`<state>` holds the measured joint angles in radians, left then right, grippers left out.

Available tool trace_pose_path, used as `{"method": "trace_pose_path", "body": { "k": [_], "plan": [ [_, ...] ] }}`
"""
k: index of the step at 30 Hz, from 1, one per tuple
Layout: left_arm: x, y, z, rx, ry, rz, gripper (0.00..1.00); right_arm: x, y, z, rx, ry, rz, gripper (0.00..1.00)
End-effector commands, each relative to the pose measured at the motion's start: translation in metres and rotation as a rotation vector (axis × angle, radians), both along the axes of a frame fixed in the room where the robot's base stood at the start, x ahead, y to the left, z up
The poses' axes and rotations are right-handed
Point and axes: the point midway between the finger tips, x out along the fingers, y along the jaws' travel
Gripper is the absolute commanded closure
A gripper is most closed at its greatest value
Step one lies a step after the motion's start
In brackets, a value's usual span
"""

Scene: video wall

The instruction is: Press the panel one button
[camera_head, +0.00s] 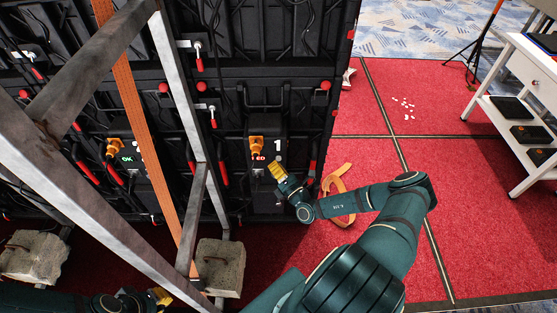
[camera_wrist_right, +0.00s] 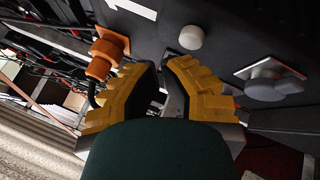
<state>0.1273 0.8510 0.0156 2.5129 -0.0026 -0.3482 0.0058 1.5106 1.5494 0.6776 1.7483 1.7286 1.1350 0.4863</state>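The panel marked with a white "1" (camera_head: 277,145) is a black box on the back of the video wall, with a small red-lit display (camera_head: 259,158) and an orange plug (camera_head: 256,147). The plug also shows in the right wrist view (camera_wrist_right: 106,52). My right gripper (camera_head: 275,170) is at the panel's lower right, its yellow fingertips drawn together with nothing seen between them. In the wrist view a round grey knob (camera_wrist_right: 190,38) lies just beyond the fingertips (camera_wrist_right: 163,64); contact is not clear. I cannot tell which part is the button. My left gripper (camera_head: 160,297) is low at the left, partly hidden.
A metal frame (camera_head: 75,190) with an orange strap (camera_head: 140,130) crosses the left side. Concrete blocks (camera_head: 220,267) sit at its foot. Another panel shows a green "OK" (camera_head: 127,158). A white shelf cart (camera_head: 515,140) stands right. The red carpet (camera_head: 450,190) is mostly open.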

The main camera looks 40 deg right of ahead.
Motion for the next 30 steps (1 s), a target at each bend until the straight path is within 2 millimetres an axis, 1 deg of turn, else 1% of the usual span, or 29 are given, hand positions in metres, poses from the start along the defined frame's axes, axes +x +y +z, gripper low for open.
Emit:
{"method": "trace_pose_path", "body": {
  "k": [14,23,30],
  "plan": [
    [0.0000,0.0000,0.0000,0.000,0.000,0.000,1.00,0.0002,-0.0002,0.0000,0.000,0.000,0.000,1.00],
    [0.0000,0.0000,-0.0003,0.000,0.000,0.000,1.00,0.0066,-0.0051,0.0000,0.000,0.000,0.000,1.00],
    [0.0000,0.0000,-0.0003,0.000,0.000,0.000,1.00,0.0066,-0.0055,0.0000,0.000,0.000,0.000,1.00]
  ]
}}
